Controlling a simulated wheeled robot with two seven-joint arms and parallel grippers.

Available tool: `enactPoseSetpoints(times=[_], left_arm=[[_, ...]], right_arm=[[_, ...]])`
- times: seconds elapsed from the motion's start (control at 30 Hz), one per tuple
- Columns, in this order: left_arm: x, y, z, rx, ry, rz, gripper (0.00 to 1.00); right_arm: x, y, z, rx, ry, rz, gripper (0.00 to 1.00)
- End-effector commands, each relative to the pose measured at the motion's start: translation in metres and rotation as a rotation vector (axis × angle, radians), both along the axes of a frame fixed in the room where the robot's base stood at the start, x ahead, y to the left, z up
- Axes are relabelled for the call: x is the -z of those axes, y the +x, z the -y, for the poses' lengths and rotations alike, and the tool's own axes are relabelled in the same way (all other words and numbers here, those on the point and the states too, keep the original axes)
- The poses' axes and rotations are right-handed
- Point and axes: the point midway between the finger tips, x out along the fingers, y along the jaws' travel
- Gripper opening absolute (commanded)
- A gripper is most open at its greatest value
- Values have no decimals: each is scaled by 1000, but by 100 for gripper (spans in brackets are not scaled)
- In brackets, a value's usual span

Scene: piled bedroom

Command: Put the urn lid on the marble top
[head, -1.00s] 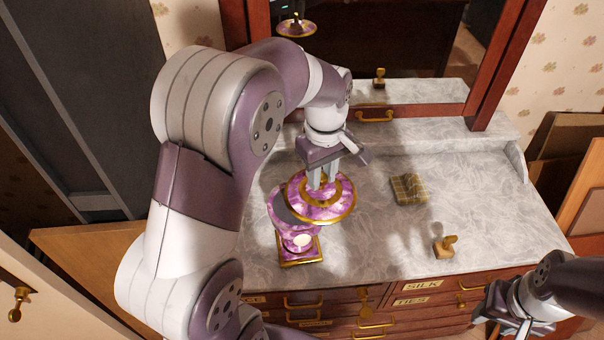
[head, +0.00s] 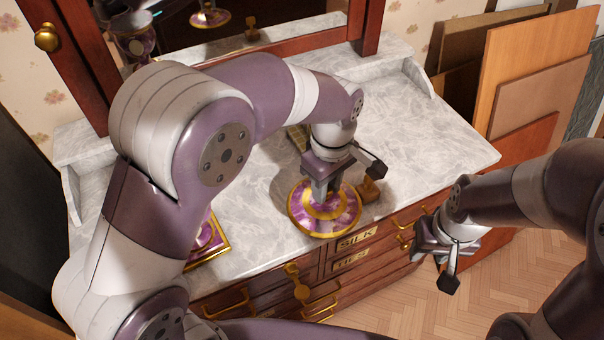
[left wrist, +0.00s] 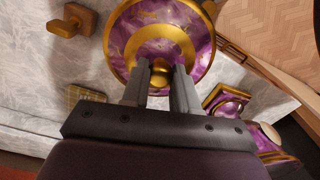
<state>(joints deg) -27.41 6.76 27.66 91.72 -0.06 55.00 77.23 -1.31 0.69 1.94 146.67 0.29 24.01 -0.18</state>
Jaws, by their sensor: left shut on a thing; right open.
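The urn lid (head: 338,218) is a round purple and gold disc with a gold knob. My left gripper (head: 324,196) is shut on its knob and holds it over the front part of the marble top (head: 430,150). In the left wrist view the lid (left wrist: 160,35) fills the upper middle, with the gripper fingers (left wrist: 162,85) on its knob. I cannot tell how high the lid is above the marble. The purple urn (head: 208,240) stands at the marble's front left, mostly behind my left arm. My right gripper (head: 447,250) is open and empty, beyond the dresser's front edge.
A folded checked cloth (head: 297,135) lies partly hidden behind my left gripper. The marble's right side is clear. Drawers (head: 345,265) with brass handles are below; boards (head: 535,75) lean at the right.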

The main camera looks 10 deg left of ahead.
Motion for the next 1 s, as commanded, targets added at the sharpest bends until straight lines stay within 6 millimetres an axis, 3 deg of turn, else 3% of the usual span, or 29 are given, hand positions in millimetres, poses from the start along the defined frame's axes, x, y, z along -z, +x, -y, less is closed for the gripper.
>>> enactPoseSetpoints(times=[0.17,0.5,0.6,0.7,0.9,1.0], left_arm=[[-3,8,1,-105,-6,16,0],[48,37,-84,-126,-5,14,0],[59,43,-100,-121,-6,15,0],[67,46,-106,-119,-5,16,0],[101,45,-107,-117,-5,14,0],[105,45,-107,-117,-6,16,0]], right_arm=[[-4,0,0,0,0,2,43],[-18,0,0,0,0,2,43],[-20,0,0,0,0,1,43],[-21,0,0,0,0,1,43],[-27,0,0,0,0,1,43],[-27,0,0,0,0,1,43]])
